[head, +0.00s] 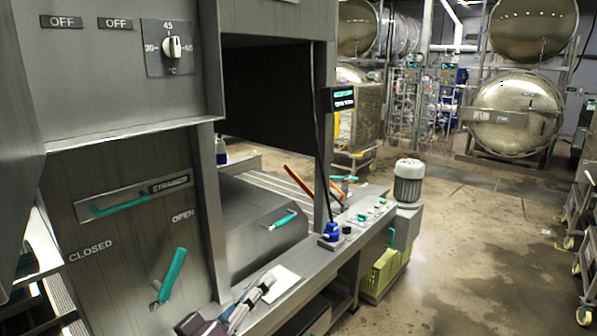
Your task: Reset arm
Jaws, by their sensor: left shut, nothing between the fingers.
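My left gripper (266,282) shows at the bottom centre, low in front of the grey machine. Its fingers are shut and empty, pointing up and to the right. They show near a pale flat sheet (284,284) on the ledge; I cannot tell whether they touch it. The left panel (130,235) has a teal lever (172,273) tilted between the words CLOSED and OPEN. Above it is a teal STRAINER handle (120,206). My right gripper is not in view.
A grey hood (262,225) with a teal handle stands behind the ledge. A small display (343,98) stands on a post. A motor (408,182) and a yellow-green crate (383,272) are at the right end. Open floor (470,250) lies right; round steel vessels (516,108) stand behind.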

